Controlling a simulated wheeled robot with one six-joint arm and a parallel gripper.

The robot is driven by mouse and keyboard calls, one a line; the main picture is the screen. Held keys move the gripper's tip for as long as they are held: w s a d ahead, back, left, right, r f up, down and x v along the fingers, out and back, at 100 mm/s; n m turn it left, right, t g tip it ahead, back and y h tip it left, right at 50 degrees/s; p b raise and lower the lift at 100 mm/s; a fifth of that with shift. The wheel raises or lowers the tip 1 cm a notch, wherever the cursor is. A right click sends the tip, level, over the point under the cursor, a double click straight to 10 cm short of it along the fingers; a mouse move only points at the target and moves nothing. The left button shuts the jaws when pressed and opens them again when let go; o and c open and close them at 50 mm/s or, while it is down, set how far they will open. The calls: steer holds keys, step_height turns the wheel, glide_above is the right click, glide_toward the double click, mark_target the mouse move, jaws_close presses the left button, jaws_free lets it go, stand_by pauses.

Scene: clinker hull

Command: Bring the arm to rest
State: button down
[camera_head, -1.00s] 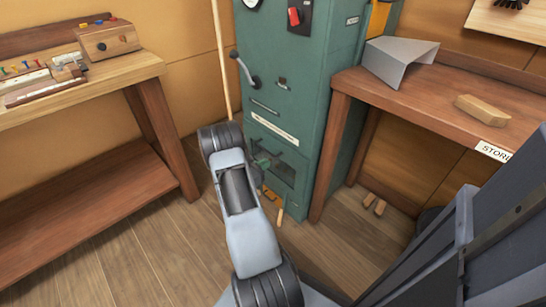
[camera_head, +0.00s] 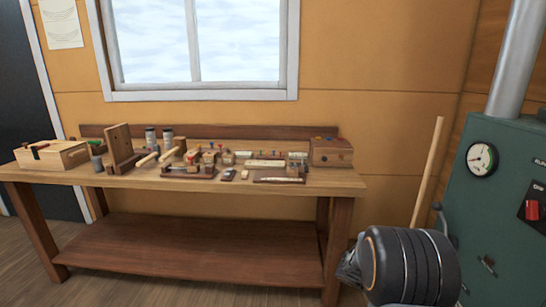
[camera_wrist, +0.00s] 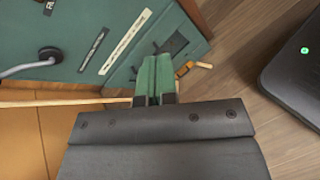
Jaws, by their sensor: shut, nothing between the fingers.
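My gripper (camera_wrist: 154,80) shows in the wrist view with its green fingers together and nothing between them. It points toward the lower part of the green cabinet (camera_wrist: 70,35), near a dark recessed opening in its face. I cannot tell whether the fingertips touch the cabinet. In the head view my arm shows only as a dark rounded joint at the lower right, in front of the cabinet (camera_head: 500,215); the fingers are out of sight there.
A wooden workbench (camera_head: 345,185) with several tools and boxes stands under the window (camera_head: 195,45). A long wooden pole (camera_head: 428,170) leans on the wall between bench and cabinet. A lever (camera_wrist: 48,55) sticks out of the cabinet. Floor (camera_head: 20,240) shows at the left.

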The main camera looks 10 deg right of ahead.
steer(key=s+a+r+m+t+y+p, duration=0.2)
steer(key=a+r+p, duration=0.6)
steer(key=a+r, duration=0.5)
steer(key=s+a+r+m+t+y+p, duration=0.2)
steer(key=a+r+m+t+y+p, duration=0.2)
steer(key=a+r, duration=1)
steer(key=t+y+p, duration=0.3)
steer(key=y+p, duration=0.1)
steer(key=y, duration=0.1)
steer(key=shift+r+m, duration=0.3)
